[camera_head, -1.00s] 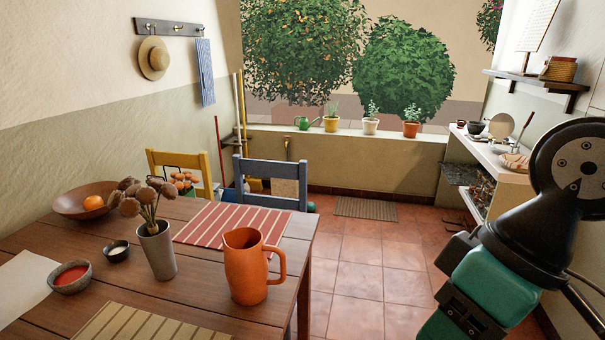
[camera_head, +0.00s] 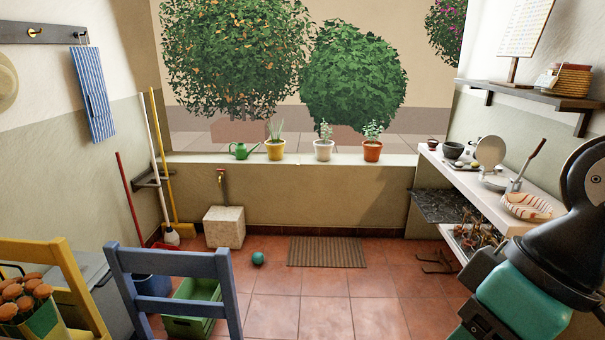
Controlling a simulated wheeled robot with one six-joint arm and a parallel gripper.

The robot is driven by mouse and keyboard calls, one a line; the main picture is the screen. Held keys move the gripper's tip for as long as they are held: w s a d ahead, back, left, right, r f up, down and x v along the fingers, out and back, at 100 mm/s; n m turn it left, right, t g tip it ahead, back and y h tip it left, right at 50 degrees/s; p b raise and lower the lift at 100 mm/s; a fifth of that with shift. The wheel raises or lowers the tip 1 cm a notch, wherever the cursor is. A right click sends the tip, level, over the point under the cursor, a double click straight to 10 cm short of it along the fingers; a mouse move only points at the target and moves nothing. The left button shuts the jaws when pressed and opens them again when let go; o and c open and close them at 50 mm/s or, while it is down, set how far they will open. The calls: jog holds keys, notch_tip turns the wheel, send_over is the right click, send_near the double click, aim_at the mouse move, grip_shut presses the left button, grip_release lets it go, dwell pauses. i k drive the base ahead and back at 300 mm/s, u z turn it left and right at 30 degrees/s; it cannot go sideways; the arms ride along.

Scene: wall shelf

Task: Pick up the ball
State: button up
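A small teal ball (camera_head: 258,258) lies on the red tile floor. It is just left of the brown striped mat and in front of the pale stone block under the tap. My arm shows at the right edge, black and teal, far from the ball. My gripper itself is outside the picture, so its fingers cannot be seen.
A blue chair (camera_head: 175,262) and a yellow chair (camera_head: 62,265) stand at the front left. A green crate (camera_head: 192,325) is behind the blue chair. The mat (camera_head: 327,252) lies flat by the low wall. A counter (camera_head: 470,190) lines the right. The middle floor is clear.

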aim_at(258, 258)
jog(key=z, duration=0.05)
jog(key=i, duration=2)
jog(key=u, duration=0.6)
jog(key=i, duration=2)
jog(key=u, duration=0.5)
jog(key=i, duration=0.4)
jog(key=u, duration=0.1)
